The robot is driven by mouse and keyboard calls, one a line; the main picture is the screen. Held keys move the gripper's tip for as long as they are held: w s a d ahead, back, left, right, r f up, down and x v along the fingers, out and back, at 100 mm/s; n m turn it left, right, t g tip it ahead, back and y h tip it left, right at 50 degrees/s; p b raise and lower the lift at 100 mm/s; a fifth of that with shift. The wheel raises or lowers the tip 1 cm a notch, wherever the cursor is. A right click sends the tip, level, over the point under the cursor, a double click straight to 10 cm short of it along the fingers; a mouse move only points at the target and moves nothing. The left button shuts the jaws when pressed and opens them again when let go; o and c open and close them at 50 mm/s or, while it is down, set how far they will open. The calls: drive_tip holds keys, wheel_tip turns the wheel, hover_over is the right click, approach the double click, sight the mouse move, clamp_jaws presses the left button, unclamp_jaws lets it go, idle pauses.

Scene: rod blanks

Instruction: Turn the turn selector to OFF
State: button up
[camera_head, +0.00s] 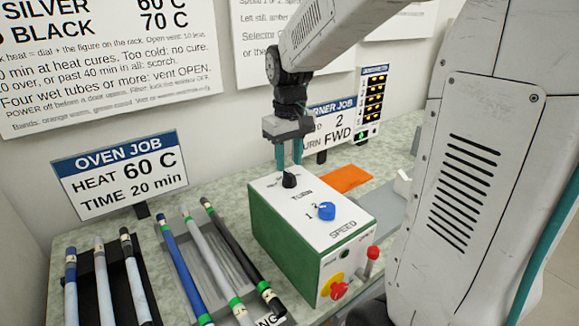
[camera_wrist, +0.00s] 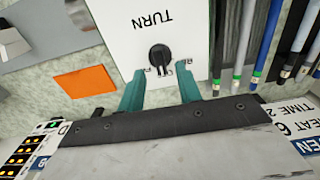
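The turn selector (camera_head: 289,180) is a black knob at the far end of the white top of a green control box (camera_head: 275,242). It also shows in the wrist view (camera_wrist: 160,56), below the word TURN. The small position labels around it are too small or partly hidden to read, so its setting is unclear. My gripper (camera_head: 289,160) is just above the knob, pointing down. In the wrist view its two teal fingers (camera_wrist: 160,85) are spread apart, with the knob between and just beyond their tips. They do not appear to touch it.
A blue speed knob (camera_head: 326,211) sits nearer on the box top, with a red button (camera_head: 339,290) and a red-tipped lever (camera_head: 373,253) at its front. Rods (camera_head: 215,250) lie on racks at left. An orange pad (camera_head: 345,178) lies behind. Signs stand along the back.

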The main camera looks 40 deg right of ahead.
sight(289, 173)
drive_tip(key=shift+r, duration=2.35)
drive_tip(key=s+a+f, duration=0.1)
drive_tip(key=s+a, duration=0.3)
drive_tip(key=s, duration=0.7)
drive_tip(key=s+a+t, duration=0.1)
drive_tip(key=s+a, duration=0.4)
drive_tip(key=s, duration=0.5)
drive_tip(key=shift+s+a+f, duration=0.3)
drive_tip(key=shift+s+f, duration=0.05)
